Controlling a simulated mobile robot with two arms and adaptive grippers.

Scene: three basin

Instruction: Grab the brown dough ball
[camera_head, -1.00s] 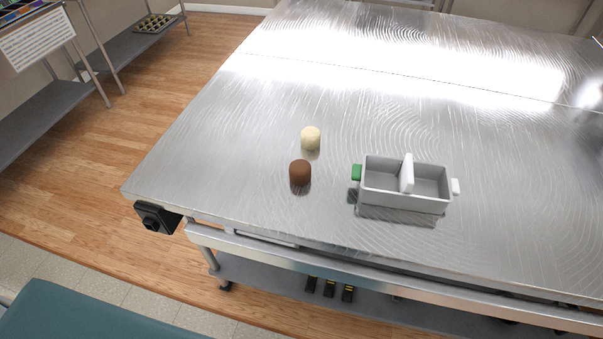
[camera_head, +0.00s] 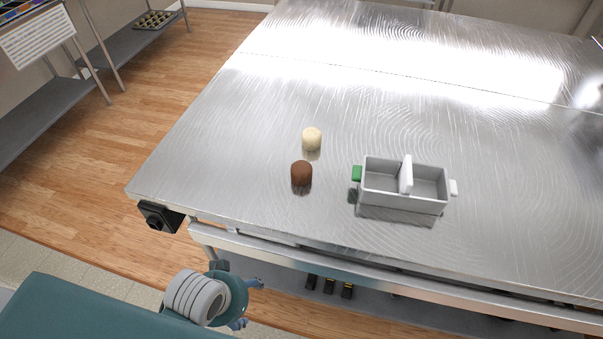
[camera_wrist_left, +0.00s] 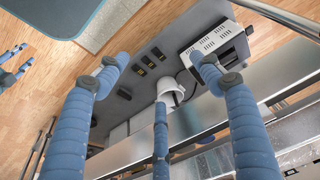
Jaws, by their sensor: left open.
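The brown dough ball (camera_head: 301,174) sits on the metal table (camera_head: 240,150), near its front left part. A cream dough ball (camera_head: 312,139) sits just behind it. A grey two-compartment basin (camera_head: 402,203) stands to the right, with a green tab on its left and a white tab on its right. My left gripper (camera_head: 250,303) is low in front of the table's front edge, well apart from the dough balls. In the left wrist view its blue fingers (camera_wrist_left: 160,85) are spread with nothing between them.
The table's front edge (camera_head: 330,262) lies between my left gripper and the dough balls. A black box (camera_head: 157,216) hangs at the table's left corner. The table behind the dough balls is clear. A lower shelf (camera_wrist_left: 135,105) holds several items.

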